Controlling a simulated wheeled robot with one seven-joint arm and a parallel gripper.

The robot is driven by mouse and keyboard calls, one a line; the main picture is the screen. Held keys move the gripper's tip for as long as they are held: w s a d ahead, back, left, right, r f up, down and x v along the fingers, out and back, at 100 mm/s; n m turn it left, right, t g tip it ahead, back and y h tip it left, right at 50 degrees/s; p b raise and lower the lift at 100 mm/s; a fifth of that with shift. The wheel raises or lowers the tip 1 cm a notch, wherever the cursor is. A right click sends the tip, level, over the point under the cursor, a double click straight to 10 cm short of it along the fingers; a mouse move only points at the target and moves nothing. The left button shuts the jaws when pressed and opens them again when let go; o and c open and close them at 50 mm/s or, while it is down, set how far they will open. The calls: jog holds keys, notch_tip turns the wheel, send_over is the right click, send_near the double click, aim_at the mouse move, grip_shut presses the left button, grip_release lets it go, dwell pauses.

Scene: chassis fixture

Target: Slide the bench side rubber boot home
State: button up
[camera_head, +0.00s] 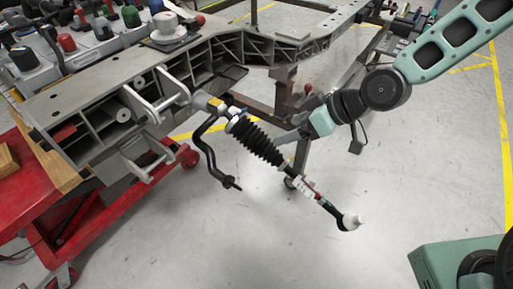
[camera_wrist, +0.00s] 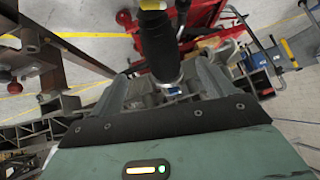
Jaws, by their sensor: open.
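The rubber boot (camera_head: 257,142) is a black ribbed bellows on a slanting rod in the head view. Its wide upper end is near the metal joint housing (camera_head: 206,103) on the chassis. Its narrow lower end is on the rod (camera_head: 318,196), which ends in a white-tipped ball joint (camera_head: 350,222). My gripper (camera_head: 284,138) is just right of the boot, fingers pointing at it. In the wrist view the boot (camera_wrist: 158,38) stands dark and blurred ahead of my open fingers (camera_wrist: 172,75). I cannot tell whether they touch it, or whether its upper end is seated.
The grey chassis frame (camera_head: 110,80) rests on a red stand (camera_head: 25,190) at the left. A black curved bar (camera_head: 210,158) hangs left of the boot. A grey tray with bottles and parts (camera_head: 85,45) is at the upper left. The floor below the rod is clear.

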aim_at(255, 144)
jog(key=b+x, duration=0.3)
jog(key=x, duration=1)
